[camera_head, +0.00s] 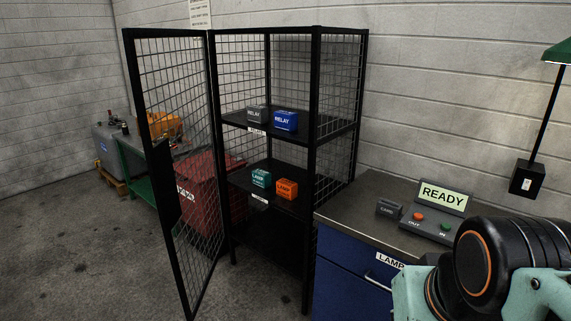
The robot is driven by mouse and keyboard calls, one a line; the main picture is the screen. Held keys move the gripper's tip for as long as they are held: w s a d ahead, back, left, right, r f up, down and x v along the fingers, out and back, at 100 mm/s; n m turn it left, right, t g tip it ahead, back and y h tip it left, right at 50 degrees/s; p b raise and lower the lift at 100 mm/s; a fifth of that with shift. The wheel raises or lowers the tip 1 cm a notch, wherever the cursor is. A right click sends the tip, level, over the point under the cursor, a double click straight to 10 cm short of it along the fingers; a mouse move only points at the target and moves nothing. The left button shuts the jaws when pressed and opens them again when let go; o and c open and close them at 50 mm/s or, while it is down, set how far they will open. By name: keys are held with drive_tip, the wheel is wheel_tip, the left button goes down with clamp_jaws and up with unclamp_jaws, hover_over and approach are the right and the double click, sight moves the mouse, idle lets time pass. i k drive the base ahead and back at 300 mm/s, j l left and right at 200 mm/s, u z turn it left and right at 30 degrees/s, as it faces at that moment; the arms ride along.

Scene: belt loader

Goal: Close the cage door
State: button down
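The black wire-mesh cage (316,120) stands against the back wall in the middle of the view. Its door (178,110) is hinged on the cage's left side and stands wide open, swung out to the left and toward me. A dark plate (163,183) sits partway down the door's free edge. On the upper shelf (325,128) are a grey relay box (256,114) and a blue relay box (285,121). On the lower shelf (318,186) are a teal lamp box (261,178) and an orange lamp box (286,189). My gripper is not in view; only part of my arm shows at bottom right.
A blue bench (345,287) with a dark top stands right of the cage. On it are a grey box (388,208), a button panel (427,226) and a READY sign (443,196). A red bin (236,196) is behind the door. Floor at the left front is clear.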

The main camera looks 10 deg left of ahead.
sight(158, 156)
drive_tip(key=i+j, duration=0.1)
drive_tip(key=j, duration=0.9)
drive_tip(key=i+j, duration=0.15)
drive_tip(key=j, duration=0.8)
drive_tip(key=i+j+z, duration=0.1)
drive_tip(key=j, duration=0.9)
drive_tip(key=i+j, duration=0.1)
drive_tip(key=j, duration=0.85)
